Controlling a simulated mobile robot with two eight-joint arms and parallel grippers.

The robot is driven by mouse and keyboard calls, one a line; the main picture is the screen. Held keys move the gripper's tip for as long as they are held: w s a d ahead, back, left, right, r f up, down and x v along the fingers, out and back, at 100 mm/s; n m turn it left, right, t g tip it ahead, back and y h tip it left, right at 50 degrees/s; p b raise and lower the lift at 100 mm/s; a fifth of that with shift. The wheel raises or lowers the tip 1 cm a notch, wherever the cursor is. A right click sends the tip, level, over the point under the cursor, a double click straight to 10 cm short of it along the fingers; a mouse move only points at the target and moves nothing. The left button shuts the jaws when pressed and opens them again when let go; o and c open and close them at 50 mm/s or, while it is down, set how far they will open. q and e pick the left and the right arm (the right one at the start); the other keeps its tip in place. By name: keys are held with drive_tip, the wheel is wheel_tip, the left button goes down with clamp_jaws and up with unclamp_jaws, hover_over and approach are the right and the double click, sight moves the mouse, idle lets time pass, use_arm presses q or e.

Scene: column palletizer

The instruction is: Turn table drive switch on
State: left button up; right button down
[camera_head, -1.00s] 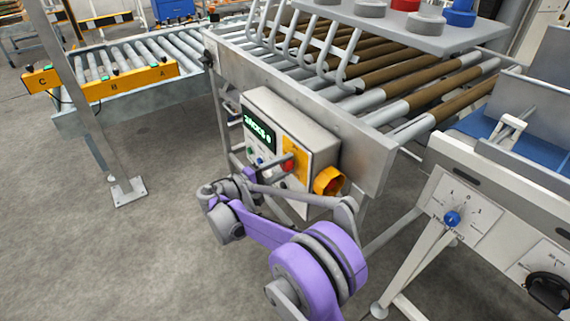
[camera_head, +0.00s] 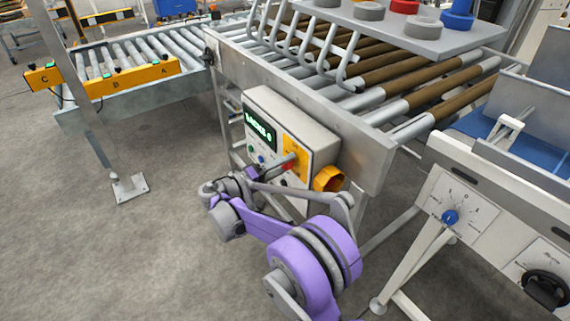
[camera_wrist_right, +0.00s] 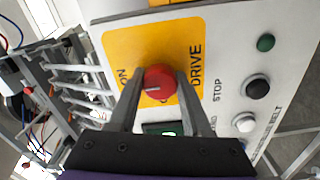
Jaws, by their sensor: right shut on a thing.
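The drive switch is a red round knob (camera_wrist_right: 158,84) on a yellow plate (camera_wrist_right: 118,45) lettered "ON" and "DRIVE" in the right wrist view. A pale mark on the knob lies toward the "ON" side, but I cannot tell its exact setting. My right gripper (camera_wrist_right: 157,88) is shut on the knob, one finger on each side. The control box (camera_head: 300,130) has a lit green display (camera_head: 260,129). My left gripper is not in view.
Beside the knob are a green button (camera_wrist_right: 265,42), a black button (camera_wrist_right: 257,86) and a white button (camera_wrist_right: 244,122). A yellow-collared part (camera_head: 329,179) protrudes at the box's lower right. Roller conveyors lie behind; a white cabinet with a blue knob (camera_head: 450,217) stands at right.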

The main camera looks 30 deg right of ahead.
drive_tip(key=shift+c, duration=1.7)
unclamp_jaws()
drive_tip(key=shift+a, duration=0.1)
drive_tip(key=a, duration=1)
drive_tip(key=shift+s+a+p, duration=0.3)
drive_tip(key=shift+s+a, duration=0.05)
drive_tip(key=shift+s, duration=0.05)
